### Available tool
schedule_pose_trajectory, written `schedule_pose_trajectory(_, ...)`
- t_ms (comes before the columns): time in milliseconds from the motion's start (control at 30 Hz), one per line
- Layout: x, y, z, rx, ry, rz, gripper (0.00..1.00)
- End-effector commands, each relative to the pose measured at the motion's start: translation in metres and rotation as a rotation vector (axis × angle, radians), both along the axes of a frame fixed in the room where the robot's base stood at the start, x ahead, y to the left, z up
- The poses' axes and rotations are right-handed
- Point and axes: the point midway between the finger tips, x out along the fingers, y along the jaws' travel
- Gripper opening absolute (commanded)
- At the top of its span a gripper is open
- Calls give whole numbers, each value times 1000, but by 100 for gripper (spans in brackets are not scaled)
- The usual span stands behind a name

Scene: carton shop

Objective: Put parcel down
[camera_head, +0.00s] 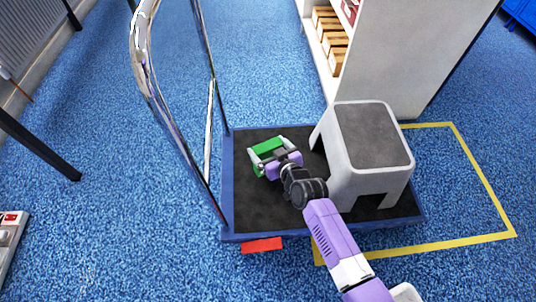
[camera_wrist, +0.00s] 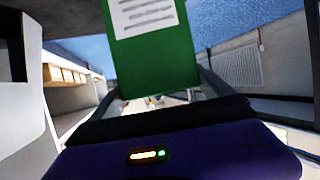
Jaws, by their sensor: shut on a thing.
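The parcel (camera_head: 267,146) is a small green box, seen over the dark deck of a blue-edged platform trolley (camera_head: 250,211). My gripper (camera_head: 270,157) is shut on it, with the jaws at its two ends. In the wrist view the green parcel (camera_wrist: 155,70) stands out ahead of the gripper and bears a white label with grey lines of print. I cannot tell whether the parcel touches the deck or is held just above it.
A white step stool (camera_head: 372,150) with a grey top stands on the trolley's right side, close to my arm. The trolley's chrome handle (camera_head: 146,75) rises at the left. A white shelf unit (camera_head: 400,55) with cartons stands behind. Yellow tape (camera_head: 484,182) marks the blue floor.

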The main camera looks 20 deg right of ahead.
Motion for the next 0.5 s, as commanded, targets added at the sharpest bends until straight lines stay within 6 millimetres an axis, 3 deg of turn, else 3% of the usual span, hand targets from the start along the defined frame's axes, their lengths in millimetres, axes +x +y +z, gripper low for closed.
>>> schedule_pose_trajectory(33,0,0,-13,1,1,0,18)
schedule_pose_trajectory(167,0,0,-29,1,1,0,18)
schedule_pose_trajectory(500,0,0,-30,0,0,0,18)
